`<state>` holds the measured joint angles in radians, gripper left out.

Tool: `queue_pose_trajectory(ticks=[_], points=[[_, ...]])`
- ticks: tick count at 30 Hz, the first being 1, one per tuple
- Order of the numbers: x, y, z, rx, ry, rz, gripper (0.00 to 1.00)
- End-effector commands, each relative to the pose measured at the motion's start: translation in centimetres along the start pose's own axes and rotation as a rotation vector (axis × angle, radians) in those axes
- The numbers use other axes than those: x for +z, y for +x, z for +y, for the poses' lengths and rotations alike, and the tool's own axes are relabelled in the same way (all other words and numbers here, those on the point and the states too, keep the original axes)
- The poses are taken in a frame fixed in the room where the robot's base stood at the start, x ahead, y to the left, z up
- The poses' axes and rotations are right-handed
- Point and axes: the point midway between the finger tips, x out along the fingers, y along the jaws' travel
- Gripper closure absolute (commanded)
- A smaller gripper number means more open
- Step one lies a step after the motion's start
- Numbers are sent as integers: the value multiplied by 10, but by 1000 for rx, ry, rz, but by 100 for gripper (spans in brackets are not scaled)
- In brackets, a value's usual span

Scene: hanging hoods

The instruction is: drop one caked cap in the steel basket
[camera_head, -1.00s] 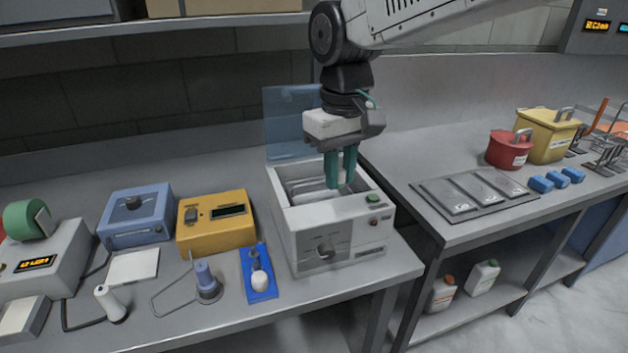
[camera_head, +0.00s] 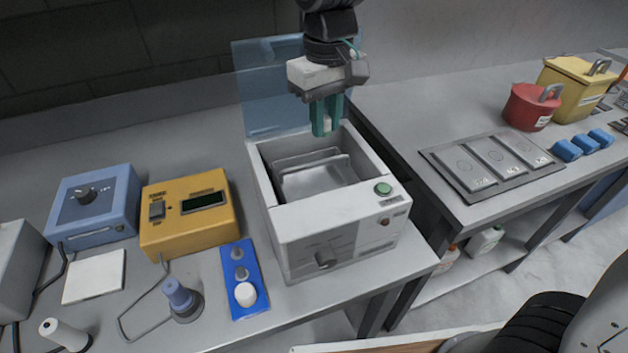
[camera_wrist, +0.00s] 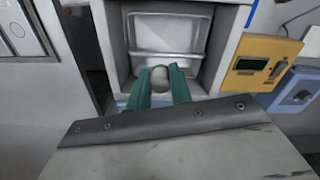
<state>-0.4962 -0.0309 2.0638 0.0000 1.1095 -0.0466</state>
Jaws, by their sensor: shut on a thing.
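My gripper (camera_head: 328,122) is shut on a small pale rounded cap, held between its green fingers; the cap (camera_wrist: 159,76) shows between the fingertips in the wrist view. The steel basket (camera_head: 318,178) sits inside an open white bath (camera_head: 335,237); it looks empty. It also shows in the wrist view (camera_wrist: 165,37), just beyond the fingertips. In the head view, my fingers are at the back of the bath opening and appear above it. A white cap (camera_head: 245,294) stands on a blue tray (camera_head: 234,305) at front left. Whether the held cap is caked cannot be told.
The bath's clear blue lid (camera_head: 272,92) stands raised behind it. A yellow box (camera_head: 190,232) and a blue box (camera_head: 92,208) stand left. A purple-topped stand (camera_head: 181,297) is in front. On the right bench are a panel (camera_head: 487,163), a red pot (camera_head: 528,108) and blue blocks.

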Motion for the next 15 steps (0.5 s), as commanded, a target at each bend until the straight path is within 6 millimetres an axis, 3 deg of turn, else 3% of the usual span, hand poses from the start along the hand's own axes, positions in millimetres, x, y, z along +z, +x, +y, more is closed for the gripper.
queue_pose_trajectory(ticks=[6,15], points=[[0,18,1,0,2,0,100],[0,22,1,0,2,1,100]])
